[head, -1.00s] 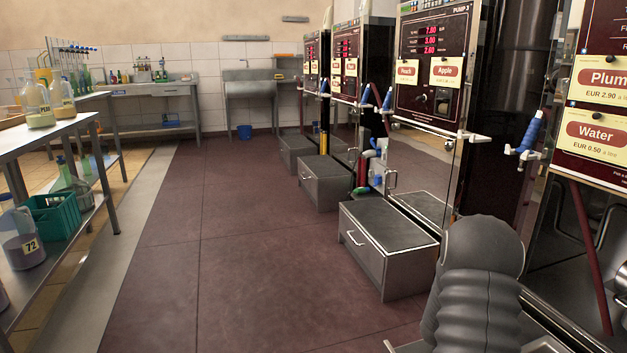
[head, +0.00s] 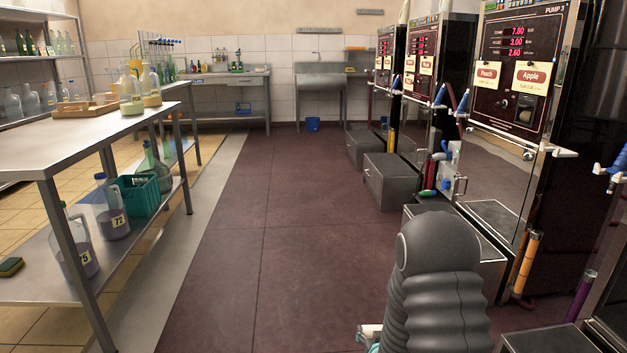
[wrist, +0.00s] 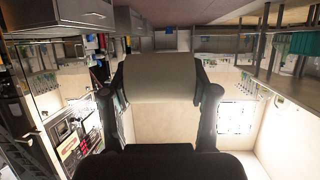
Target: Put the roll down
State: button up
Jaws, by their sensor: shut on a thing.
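The roll (wrist: 162,78) shows in the wrist view as a pale beige-grey body between the two dark fingers. My gripper (wrist: 161,92) is shut on it, one finger at each side. The roll's far side is hidden. In the head view my dark arm covers most of the gripper. A small white and teal piece (head: 369,334) shows beside my arm low in the picture; I cannot tell whether it is part of the roll.
A steel bench (head: 60,140) stands at left, with a wooden tray (head: 85,107) and jugs on top. Its lower shelf holds jugs and a green crate (head: 140,195). Pumps with grey step boxes (head: 388,182) line the right. The dark red floor (head: 260,240) between is clear.

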jog(key=v, duration=0.5)
jog(key=w+d+f+m+g+h+b, duration=0.15)
jog(key=d+m+h, duration=0.25)
jog(key=d, duration=1)
jog(key=d+m+g+h+b, duration=0.1)
jog(key=d+m+h+b, duration=0.2)
jog(key=d, duration=1.1)
jog(key=s+d+m+g+h, duration=0.3)
jog(key=s+d+m+g, duration=0.1)
jog(key=d, duration=1)
jog(key=s+d+r+m+g+h, duration=0.1)
jog(key=s+d+m+g+h, duration=0.2)
jog(key=d, duration=1.1)
jog(key=s+m+g, duration=0.1)
jog(key=m+g, duration=0.1)
jog(key=g, duration=0.1)
jog(key=shift+r+m+b, duration=0.3)
jog(key=shift+m, duration=0.1)
jog(key=b, duration=0.1)
send_over(537, 350)
notch_tip(537, 350, down, 7)
jog(key=shift+f, duration=1.8)
